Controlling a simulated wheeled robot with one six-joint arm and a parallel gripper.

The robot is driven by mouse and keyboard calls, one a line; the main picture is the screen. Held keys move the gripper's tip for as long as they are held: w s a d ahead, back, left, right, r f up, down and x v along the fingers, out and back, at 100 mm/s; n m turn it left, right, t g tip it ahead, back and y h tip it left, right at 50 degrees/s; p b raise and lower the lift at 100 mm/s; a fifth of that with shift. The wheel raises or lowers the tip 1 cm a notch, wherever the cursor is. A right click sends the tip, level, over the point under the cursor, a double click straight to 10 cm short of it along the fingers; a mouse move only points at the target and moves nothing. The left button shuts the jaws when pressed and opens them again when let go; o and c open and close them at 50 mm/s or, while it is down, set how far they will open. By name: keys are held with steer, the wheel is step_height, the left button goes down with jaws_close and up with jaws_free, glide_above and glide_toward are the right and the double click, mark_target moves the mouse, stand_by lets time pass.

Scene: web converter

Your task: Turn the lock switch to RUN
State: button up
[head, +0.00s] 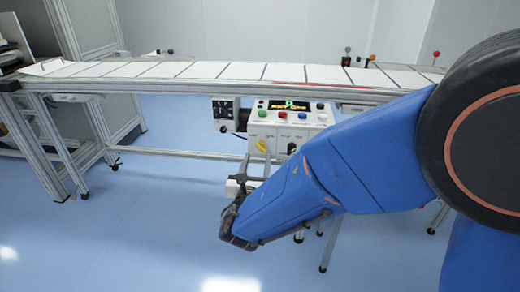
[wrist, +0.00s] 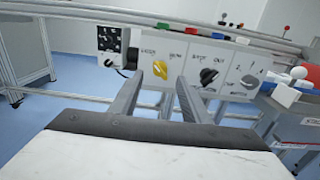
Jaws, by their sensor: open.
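The control box (head: 285,122) hangs under the conveyor's front rail. A yellow switch knob (head: 262,147) is on the lower left of its front face. In the wrist view the yellow knob (wrist: 158,70) sits below two small printed labels, the right one seeming to read RUN; its exact pointing is hard to tell. My gripper (head: 256,163) is just below and in front of the yellow knob in the head view. In the wrist view my gripper (wrist: 171,77) has its fingers apart and empty, with the left fingertip beside or overlapping the knob. Contact cannot be told.
A black knob (wrist: 208,76) sits right of the yellow one, and another dark knob (wrist: 250,80) is further right. Coloured buttons (head: 288,106) and a display (head: 288,105) top the box. A small dark panel (wrist: 110,40) stands at its left. The conveyor (head: 200,70) runs above; blue floor below is clear.

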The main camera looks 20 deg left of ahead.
mark_target(260, 149)
steer(key=x, duration=0.7)
steer(key=shift+w, duration=0.2)
steer(key=c, duration=1)
